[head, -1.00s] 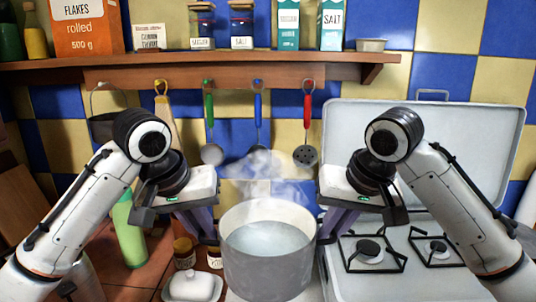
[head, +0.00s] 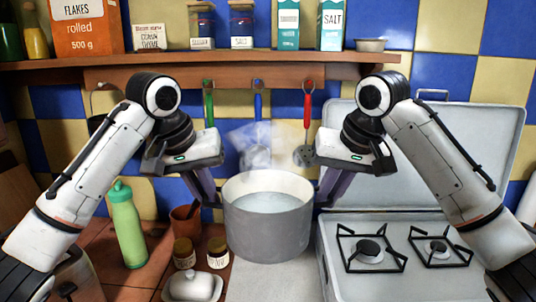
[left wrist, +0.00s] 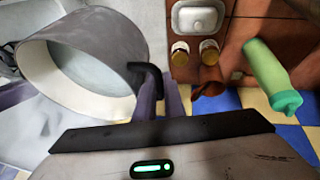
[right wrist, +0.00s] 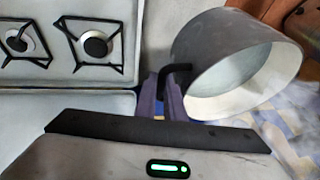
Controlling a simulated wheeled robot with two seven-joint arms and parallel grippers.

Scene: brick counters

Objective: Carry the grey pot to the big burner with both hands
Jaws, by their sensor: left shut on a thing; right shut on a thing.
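The grey pot (head: 268,232) holds steaming, clear liquid and is upright in the head view, left of the stove. My left gripper (head: 214,203) is shut on its left handle, and my right gripper (head: 323,200) is shut on its right handle. The dark left handle shows in the left wrist view (left wrist: 145,75), the right one in the right wrist view (right wrist: 175,70). The stove (head: 400,285) has two burners; the left one, the big burner (head: 368,250), looks larger and is bare. I cannot tell the gap under the pot.
The smaller burner (head: 438,247) is empty. The raised stove lid (head: 470,135) stands behind. Left of the pot are a butter dish (head: 193,287), two small jars (head: 184,253), a brown cup (head: 186,219) and a green bottle (head: 126,228). Utensils hang below the shelf (head: 200,62).

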